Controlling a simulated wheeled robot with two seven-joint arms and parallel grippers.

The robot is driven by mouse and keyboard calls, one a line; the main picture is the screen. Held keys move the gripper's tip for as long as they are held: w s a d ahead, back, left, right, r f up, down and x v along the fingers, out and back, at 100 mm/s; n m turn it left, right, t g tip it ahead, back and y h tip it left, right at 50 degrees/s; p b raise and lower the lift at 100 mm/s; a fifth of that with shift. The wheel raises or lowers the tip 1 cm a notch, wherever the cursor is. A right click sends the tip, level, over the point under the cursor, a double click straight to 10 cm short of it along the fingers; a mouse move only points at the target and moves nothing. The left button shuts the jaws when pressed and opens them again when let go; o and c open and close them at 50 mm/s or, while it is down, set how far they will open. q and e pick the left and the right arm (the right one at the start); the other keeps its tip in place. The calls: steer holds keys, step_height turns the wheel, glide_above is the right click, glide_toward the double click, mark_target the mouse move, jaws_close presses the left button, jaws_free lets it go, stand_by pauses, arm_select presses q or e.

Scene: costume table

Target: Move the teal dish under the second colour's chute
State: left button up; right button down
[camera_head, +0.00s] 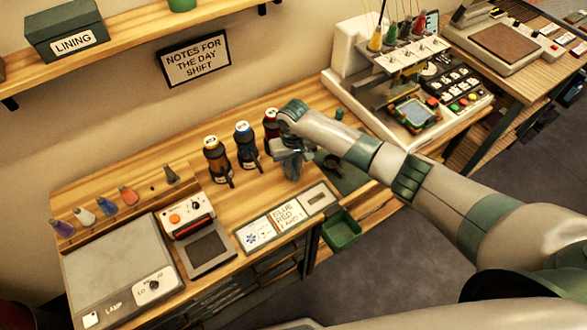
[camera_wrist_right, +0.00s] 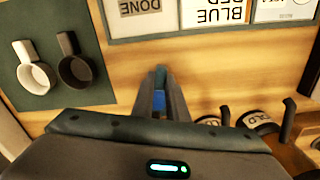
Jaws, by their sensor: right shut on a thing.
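My right gripper (camera_head: 290,170) is low over the wooden table, just in front of the red-banded bottle (camera_head: 271,128). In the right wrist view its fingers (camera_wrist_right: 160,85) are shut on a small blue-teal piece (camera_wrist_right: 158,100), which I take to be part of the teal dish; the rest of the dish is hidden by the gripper. The blue bottle (camera_head: 244,143) and the orange-brown bottle (camera_head: 217,160) stand in a row to the left. A card (camera_head: 290,213) reading "BLUE RED" and a further, unclear line lies at the front edge. My left gripper is out of view.
An embroidery machine (camera_head: 410,80) stands at right.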

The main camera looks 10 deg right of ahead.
steer(key=shift+f, duration=0.3)
steer(key=c, duration=1.7)
jaws_free()
steer(key=shift+o, duration=0.2)
steer(key=shift+r, duration=0.15)
steer(key=shift+r+p, duration=1.05)
steer(key=shift+p, duration=0.2)
steer(key=shift+r+p, duration=0.5)
steer(key=shift+r, duration=0.55)
steer(key=s+d+r, duration=0.2)
steer(key=s+r, duration=0.1)
steer(key=s, duration=0.2)
steer(key=shift+s, duration=0.3)
